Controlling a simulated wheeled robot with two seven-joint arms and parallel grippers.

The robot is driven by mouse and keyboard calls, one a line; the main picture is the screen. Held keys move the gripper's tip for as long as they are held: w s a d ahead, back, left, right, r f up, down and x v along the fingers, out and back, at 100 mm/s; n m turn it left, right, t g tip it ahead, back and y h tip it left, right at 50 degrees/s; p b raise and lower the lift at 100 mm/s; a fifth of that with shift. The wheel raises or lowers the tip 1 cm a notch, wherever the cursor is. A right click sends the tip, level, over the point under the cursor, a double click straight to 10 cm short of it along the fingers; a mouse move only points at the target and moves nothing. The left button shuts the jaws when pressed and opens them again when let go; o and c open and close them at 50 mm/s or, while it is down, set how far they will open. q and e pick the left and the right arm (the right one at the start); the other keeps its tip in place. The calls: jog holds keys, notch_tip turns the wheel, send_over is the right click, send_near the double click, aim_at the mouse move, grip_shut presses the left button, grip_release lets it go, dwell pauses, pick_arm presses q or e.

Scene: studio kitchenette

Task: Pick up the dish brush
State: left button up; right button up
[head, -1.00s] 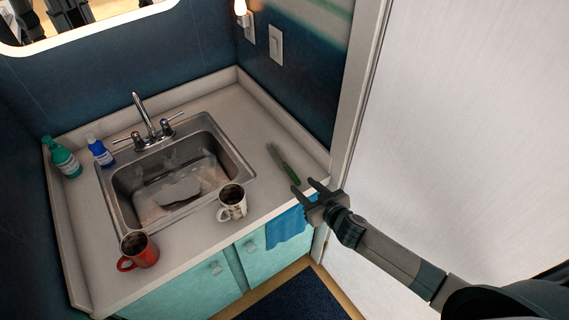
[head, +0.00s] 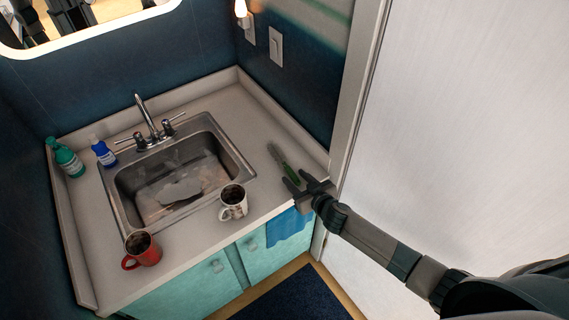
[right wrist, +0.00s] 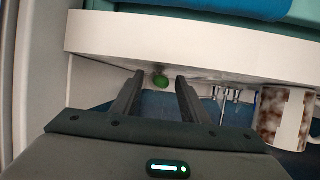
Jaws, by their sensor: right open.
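The dish brush (head: 282,160) lies on the counter to the right of the sink, its green handle pointing toward the front edge. My right gripper (head: 297,178) is open at the front right of the counter, with its fingertips at the handle's near end. In the right wrist view, the round green end of the brush (right wrist: 160,81) shows between the two open fingertips (right wrist: 160,78). The fingers do not appear closed on it. The rest of the brush is hidden behind that end in this view. My left gripper is not in view.
A white mottled mug (head: 233,203) stands by the sink's (head: 170,180) front right corner. A red mug (head: 141,250) and two bottles (head: 69,160) stand farther left. A blue towel (head: 288,228) hangs below the gripper. A white wall panel (head: 460,120) is close on the right.

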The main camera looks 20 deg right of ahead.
grip_shut()
jog(key=shift+r+p, duration=0.65)
jog(key=shift+r, duration=0.05)
notch_tip(320, 180, up, 3)
jog(key=p, duration=0.2)
jog(key=shift+r+p, duration=0.2)
jog(key=shift+p, duration=0.1)
jog(key=shift+r, duration=2.6)
